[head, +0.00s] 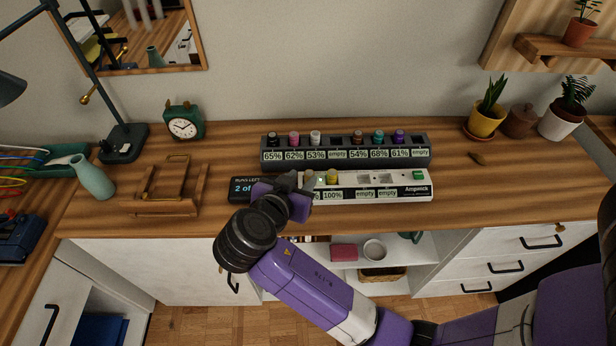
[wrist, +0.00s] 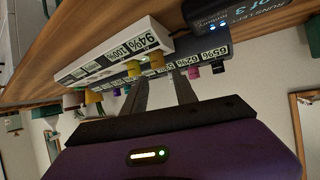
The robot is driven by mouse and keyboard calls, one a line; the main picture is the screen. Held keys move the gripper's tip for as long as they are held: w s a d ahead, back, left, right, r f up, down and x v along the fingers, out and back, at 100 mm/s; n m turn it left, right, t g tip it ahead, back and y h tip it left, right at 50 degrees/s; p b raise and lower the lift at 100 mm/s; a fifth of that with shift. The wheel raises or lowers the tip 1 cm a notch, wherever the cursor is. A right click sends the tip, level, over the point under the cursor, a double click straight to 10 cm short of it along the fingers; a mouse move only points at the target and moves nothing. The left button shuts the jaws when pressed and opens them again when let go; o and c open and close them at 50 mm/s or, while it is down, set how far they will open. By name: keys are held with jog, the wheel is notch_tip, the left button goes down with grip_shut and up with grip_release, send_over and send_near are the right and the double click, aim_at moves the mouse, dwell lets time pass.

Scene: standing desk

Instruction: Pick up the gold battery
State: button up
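The gold battery (wrist: 156,61) stands in the white charger (head: 395,190) at the slot labelled 94% in the wrist view. In the head view it appears as a tan-gold top (head: 309,177) right beside my gripper (head: 296,182), which partly hides it and its label. A brighter yellow battery (head: 333,177) stands next to it at the 100% slot and also shows in the wrist view (wrist: 133,68). My gripper's two fingers (wrist: 160,86) are apart, with nothing seen held between them. The gold battery lies just beyond the fingertips in the wrist view.
A dark rack (head: 345,155) behind holds several coloured batteries and has empty slots. A black display box (head: 243,190) sits left of the charger. A wooden stand (head: 165,195) and green clock (head: 184,122) are further left; potted plants (head: 485,120) stand right.

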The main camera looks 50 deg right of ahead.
aim_at(309, 174)
jog(key=p+x, duration=0.1)
jog(key=x, duration=0.5)
jog(key=shift+d+f, duration=0.15)
jog(key=shift+f, duration=0.1)
grip_shut()
